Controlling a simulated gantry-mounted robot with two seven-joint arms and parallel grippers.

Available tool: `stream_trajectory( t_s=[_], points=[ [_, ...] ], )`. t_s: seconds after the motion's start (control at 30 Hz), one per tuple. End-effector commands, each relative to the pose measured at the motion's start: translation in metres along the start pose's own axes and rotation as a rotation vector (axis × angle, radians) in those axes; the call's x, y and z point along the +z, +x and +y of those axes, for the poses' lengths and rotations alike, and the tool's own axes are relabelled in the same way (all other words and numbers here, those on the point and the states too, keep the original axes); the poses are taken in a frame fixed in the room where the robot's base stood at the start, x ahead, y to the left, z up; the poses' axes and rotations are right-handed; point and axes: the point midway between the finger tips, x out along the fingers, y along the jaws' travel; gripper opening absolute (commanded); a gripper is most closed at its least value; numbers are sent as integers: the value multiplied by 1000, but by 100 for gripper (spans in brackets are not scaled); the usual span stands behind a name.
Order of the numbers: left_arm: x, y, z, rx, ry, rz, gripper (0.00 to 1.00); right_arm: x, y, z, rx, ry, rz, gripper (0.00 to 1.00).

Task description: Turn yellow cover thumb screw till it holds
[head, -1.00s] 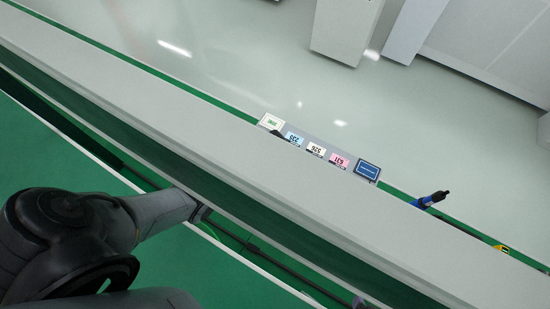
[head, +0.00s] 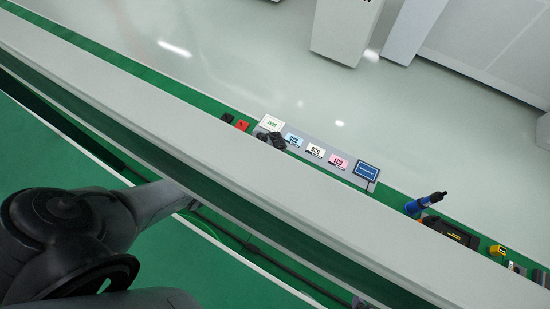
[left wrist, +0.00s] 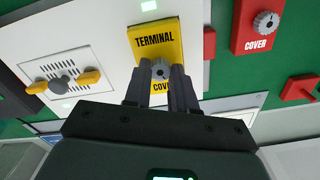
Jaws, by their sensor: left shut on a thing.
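The yellow cover (left wrist: 172,30), marked "TERMINAL COVER", sits on a white panel in the left wrist view. Its grey thumb screw (left wrist: 161,68) is near the cover's lower middle. My left gripper (left wrist: 162,76) is shut on the thumb screw, with one finger on each side. The fingers hide part of the screw and the cover's lower edge. The head view shows neither the yellow cover nor my grippers clearly.
A red cover with a grey knob (left wrist: 265,22) is at upper right in the wrist view. A red part (left wrist: 299,88) lies below it. A plate with yellow-winged knob (left wrist: 60,87) is at left. In the head view, a pale beam (head: 200,150) crosses diagonally.

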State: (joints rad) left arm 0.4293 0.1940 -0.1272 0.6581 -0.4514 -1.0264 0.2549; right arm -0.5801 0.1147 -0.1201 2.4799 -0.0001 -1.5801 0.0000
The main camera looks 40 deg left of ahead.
Motion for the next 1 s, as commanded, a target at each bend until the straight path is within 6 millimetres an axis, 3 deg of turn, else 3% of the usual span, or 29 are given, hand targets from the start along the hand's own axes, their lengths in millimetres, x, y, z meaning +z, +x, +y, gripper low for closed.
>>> stream_trajectory(
  t_s=[1.0],
  points=[
    [-2, -1, -1, -3, 968, 1, 0, 6, 18, 1, 6, -8, -1, 100]
  ],
)
